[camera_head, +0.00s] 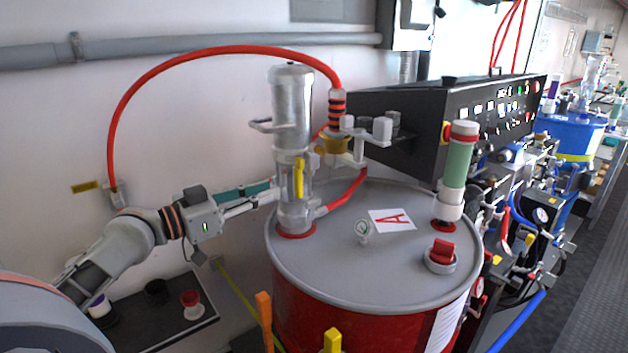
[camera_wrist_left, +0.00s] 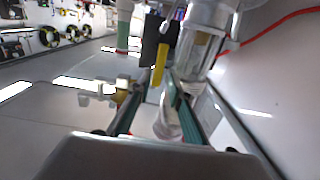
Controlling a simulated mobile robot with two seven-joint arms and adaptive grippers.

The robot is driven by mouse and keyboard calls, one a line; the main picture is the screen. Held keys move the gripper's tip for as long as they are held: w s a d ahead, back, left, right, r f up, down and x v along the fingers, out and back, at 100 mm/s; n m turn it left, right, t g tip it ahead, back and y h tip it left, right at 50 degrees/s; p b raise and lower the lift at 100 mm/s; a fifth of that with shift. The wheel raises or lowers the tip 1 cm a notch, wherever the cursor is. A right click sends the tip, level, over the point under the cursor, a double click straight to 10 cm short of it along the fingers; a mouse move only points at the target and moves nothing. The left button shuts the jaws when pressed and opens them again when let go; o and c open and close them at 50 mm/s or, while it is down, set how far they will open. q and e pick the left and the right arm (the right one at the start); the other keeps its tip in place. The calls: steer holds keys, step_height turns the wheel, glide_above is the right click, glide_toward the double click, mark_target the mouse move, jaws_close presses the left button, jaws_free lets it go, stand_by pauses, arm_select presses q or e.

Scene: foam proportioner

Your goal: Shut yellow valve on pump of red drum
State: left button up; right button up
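The red drum (camera_head: 335,310) with a grey lid stands in the middle of the head view. Its silver pump (camera_head: 292,105) rises upright from the lid's back left. The yellow valve handle (camera_head: 299,178) stands vertical on the pump's lower body. In the left wrist view, the yellow handle (camera_wrist_left: 158,76) shows near the top middle, beside the clear pump body (camera_wrist_left: 200,45). My left gripper (camera_head: 272,190) comes from the left, with its fingertips close to the pump's left side. In the wrist view its teal fingers (camera_wrist_left: 157,100) are apart. Whether they touch the pump cannot be told. My right gripper is not in view.
A black control panel (camera_head: 450,115) stands behind the drum. A green-and-white cylinder (camera_head: 459,165) and a red cap (camera_head: 441,250) sit on the lid. Orange (camera_head: 265,312) and yellow (camera_head: 332,341) upright parts stand in front.

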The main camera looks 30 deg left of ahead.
mark_target(296, 180)
arm_select(q)
steer(key=x, duration=0.2)
steer(key=p+x, duration=0.1)
steer(key=x, duration=0.3)
steer(key=shift+r+p, duration=0.25)
steer(key=shift+p, duration=0.05)
steer(key=shift+x, duration=0.85)
steer(key=shift+f, duration=0.15)
jaws_close()
